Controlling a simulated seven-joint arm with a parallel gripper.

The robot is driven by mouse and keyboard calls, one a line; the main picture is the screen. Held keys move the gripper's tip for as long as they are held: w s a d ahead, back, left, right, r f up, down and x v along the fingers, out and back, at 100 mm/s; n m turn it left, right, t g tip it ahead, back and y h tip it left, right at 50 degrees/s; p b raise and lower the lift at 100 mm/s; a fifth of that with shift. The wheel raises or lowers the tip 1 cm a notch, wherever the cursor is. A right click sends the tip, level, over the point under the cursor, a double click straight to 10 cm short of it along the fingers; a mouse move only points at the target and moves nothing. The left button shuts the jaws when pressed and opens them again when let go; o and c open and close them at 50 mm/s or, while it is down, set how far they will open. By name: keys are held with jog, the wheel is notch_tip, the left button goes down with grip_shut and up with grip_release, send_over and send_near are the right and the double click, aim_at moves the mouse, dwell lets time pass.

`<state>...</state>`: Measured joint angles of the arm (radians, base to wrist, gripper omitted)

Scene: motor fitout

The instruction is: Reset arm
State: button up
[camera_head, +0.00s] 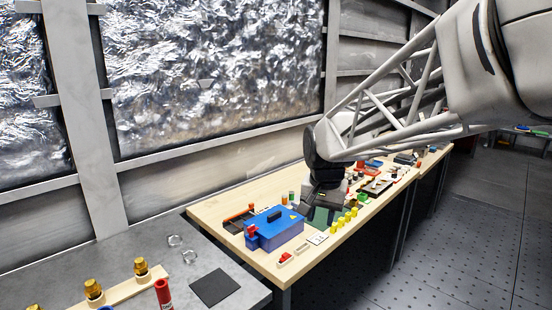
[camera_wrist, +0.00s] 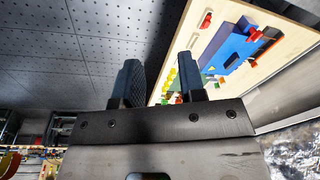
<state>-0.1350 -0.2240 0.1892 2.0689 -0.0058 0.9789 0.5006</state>
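My gripper (camera_head: 322,192) hangs over the wooden bench (camera_head: 213,208), just behind the blue box in the head view. In the wrist view, the two dark fingers of my gripper (camera_wrist: 160,88) stand apart with nothing between them. The blue box (camera_head: 275,230) has a black handle on top and also shows in the wrist view (camera_wrist: 226,50). The gripper hides part of the bench around a green mat.
Yellow cylinders (camera_head: 341,222) stand along the bench's front edge, with a red part (camera_head: 285,257) nearer. A grey table (camera_head: 140,262) at left holds brass fittings (camera_head: 141,267) and a dark square pad (camera_head: 214,287). The floor (camera_head: 470,230) at right is clear.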

jog(key=s+d+f+n, duration=0.1)
jog(key=s+d, duration=0.1)
jog(key=s, duration=0.6)
jog(key=s+d+f+n, duration=0.1)
jog(key=s+d+f, duration=0.1)
jog(key=s, duration=0.7)
jog(key=s+d+f+n+t, duration=0.1)
jog(key=s+d, duration=0.3)
jog(key=s, duration=0.5)
jog(key=shift+s+f+n, duration=0.15)
jog(key=shift+s+n, duration=0.1)
jog(key=shift+n, duration=0.25)
